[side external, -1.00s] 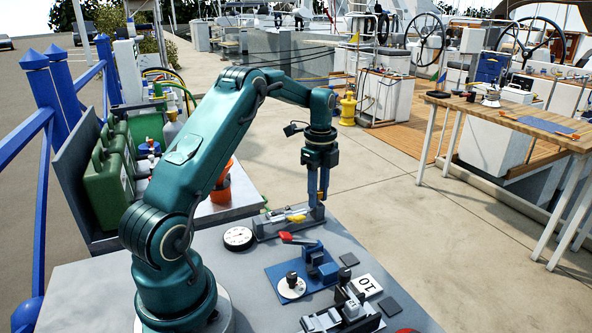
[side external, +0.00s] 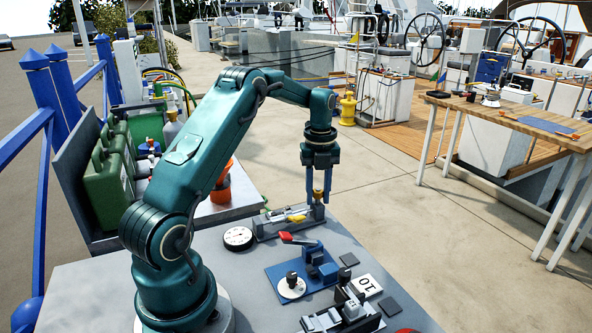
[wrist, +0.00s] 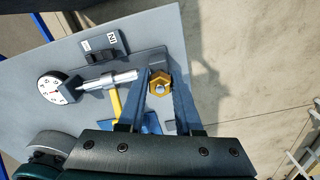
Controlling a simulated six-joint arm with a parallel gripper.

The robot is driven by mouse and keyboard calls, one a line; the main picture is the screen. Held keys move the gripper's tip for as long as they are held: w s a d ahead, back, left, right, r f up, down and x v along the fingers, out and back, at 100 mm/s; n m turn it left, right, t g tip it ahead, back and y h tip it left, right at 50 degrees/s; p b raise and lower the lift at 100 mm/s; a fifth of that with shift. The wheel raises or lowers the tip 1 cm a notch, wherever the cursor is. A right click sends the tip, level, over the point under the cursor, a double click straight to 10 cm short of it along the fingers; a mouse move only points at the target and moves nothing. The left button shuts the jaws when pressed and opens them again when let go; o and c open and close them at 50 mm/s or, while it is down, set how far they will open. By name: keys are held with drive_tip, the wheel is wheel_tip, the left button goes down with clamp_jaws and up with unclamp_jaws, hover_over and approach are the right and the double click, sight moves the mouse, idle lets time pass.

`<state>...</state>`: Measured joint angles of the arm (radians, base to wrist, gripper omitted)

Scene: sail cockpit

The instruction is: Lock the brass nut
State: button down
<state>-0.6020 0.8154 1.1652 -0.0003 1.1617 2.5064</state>
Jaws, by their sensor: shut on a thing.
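The brass nut (wrist: 160,82) is a gold hexagon with a grey stud end in its middle, seen in the wrist view between my two blue fingers. My gripper (side external: 318,200) points straight down over the far end of the grey fixture (side external: 268,233), and its fingers are closed on the nut. In the side view the nut is a small yellow spot between the fingertips. A silver shaft (wrist: 107,80) and a yellow handle (wrist: 116,104) lie on the fixture beside the nut.
A white dial (side external: 238,238) stands left of the fixture. The table's far edge is close behind my gripper.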

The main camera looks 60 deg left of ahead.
sight(319, 191)
drive_tip(key=shift+a, duration=0.1)
drive_tip(key=m, duration=0.3)
drive_tip(key=c, duration=0.9)
unclamp_jaws()
drive_tip(key=shift+r, duration=3.5)
drive_tip(key=shift+d, duration=0.2)
